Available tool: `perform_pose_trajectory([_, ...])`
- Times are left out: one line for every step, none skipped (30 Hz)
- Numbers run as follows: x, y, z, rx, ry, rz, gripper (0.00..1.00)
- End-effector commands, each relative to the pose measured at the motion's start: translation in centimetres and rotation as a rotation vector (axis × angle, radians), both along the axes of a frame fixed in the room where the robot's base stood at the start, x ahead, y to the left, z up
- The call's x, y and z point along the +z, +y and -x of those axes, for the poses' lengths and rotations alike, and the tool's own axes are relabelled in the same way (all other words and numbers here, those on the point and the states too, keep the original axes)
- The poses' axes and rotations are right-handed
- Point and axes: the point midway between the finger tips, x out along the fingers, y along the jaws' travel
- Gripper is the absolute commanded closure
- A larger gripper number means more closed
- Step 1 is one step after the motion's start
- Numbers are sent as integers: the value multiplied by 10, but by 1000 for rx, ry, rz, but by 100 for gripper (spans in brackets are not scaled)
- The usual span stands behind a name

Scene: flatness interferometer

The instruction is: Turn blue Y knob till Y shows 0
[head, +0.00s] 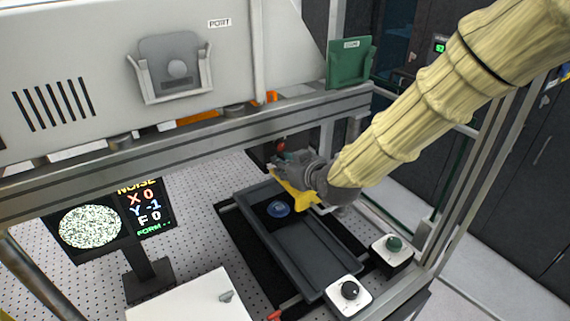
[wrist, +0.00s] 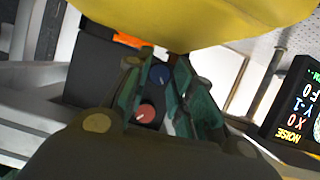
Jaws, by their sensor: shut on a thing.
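The blue Y knob (wrist: 160,75) sits between the tips of my gripper's green-padded fingers (wrist: 158,80) in the wrist view. My gripper (head: 283,160) is shut on it. A red knob (wrist: 146,113) with a white mark is on the same dark box, seen between the fingers. In the head view the red knob (head: 281,146) shows just past the gripper, and the blue knob is hidden. The monitor (head: 146,207) reads NOISE, X 0, Y -1, F 0, beside a round patch of speckle. The readout also shows in the wrist view (wrist: 297,105).
A grey tray (head: 318,263) with a blue disc (head: 278,209) lies below my gripper. A metal frame beam (head: 180,140) crosses above the perforated table.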

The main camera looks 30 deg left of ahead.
Motion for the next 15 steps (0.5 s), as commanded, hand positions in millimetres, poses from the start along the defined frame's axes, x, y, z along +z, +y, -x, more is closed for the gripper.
perform_pose_trajectory([0, 0, -1, -1, 1, -2, 100])
perform_pose_trajectory([0, 0, -1, -1, 3, -3, 100])
perform_pose_trajectory([0, 0, -1, -1, 6, -5, 100])
perform_pose_trajectory([0, -1, -1, -2, 11, -8, 100])
perform_pose_trajectory([0, -1, -1, -2, 16, -12, 100])
perform_pose_trajectory([0, -1, -1, -3, 24, -18, 100])
perform_pose_trajectory([0, -1, -2, -2, 33, -23, 100])
perform_pose_trajectory([-1, -1, -2, -2, 41, -28, 100])
perform_pose_trajectory([-1, -1, -2, -2, 53, -34, 100])
perform_pose_trajectory([-1, -1, -2, -2, 61, -40, 100])
perform_pose_trajectory([-1, -1, -2, -2, 69, -44, 100])
perform_pose_trajectory([0, -1, -2, -3, 79, -50, 100])
perform_pose_trajectory([0, -1, -2, -2, 84, -53, 99])
perform_pose_trajectory([0, -1, -2, -2, 88, -54, 99])
perform_pose_trajectory([1, -1, -2, -2, 89, -55, 100])
